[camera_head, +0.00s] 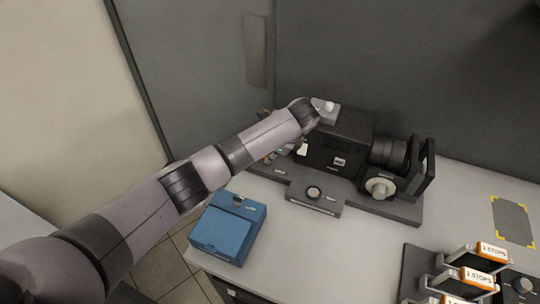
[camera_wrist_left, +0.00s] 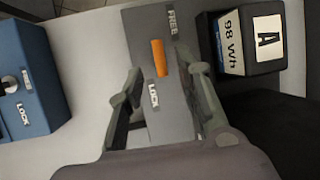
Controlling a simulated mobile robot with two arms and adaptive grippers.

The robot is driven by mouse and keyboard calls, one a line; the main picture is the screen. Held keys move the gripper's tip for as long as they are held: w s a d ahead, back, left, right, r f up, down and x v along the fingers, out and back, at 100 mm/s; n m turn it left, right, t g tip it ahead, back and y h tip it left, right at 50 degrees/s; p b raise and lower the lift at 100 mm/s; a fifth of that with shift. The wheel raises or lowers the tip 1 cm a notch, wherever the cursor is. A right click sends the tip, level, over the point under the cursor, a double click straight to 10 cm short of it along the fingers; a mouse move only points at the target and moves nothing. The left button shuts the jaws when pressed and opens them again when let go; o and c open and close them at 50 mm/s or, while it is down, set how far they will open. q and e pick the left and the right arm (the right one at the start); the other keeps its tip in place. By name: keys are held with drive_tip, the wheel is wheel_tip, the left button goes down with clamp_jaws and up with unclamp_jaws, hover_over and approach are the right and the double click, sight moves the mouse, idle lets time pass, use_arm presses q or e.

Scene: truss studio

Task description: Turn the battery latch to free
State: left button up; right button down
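In the left wrist view, an orange latch lever (camera_wrist_left: 160,58) sits on a grey plate (camera_wrist_left: 190,128) between a FREE label (camera_wrist_left: 173,22) and a LOCK label (camera_wrist_left: 154,96). It points roughly along the line between the labels. My left gripper (camera_wrist_left: 158,82) is open, its fingers on either side of the plate just short of the lever; I cannot tell whether they touch anything. A black block marked A (camera_wrist_left: 245,45), perhaps the battery, is right of the plate. My right gripper is not in view.
A blue box (camera_head: 225,233) with its own knob and FREE and LOCK labels stands at the table's left edge. The camera's lens (camera_head: 388,152) faces right. A dark tray (camera_head: 415,262) with orange-labelled items is at lower right. The front middle of the table (camera_head: 345,255) is clear.

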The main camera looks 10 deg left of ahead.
use_arm(q)
drive_tip(key=v, duration=0.8)
drive_tip(key=shift+r, duration=0.2)
drive_tip(key=shift+s+d, duration=0.1)
drive_tip(key=shift+d, duration=0.05)
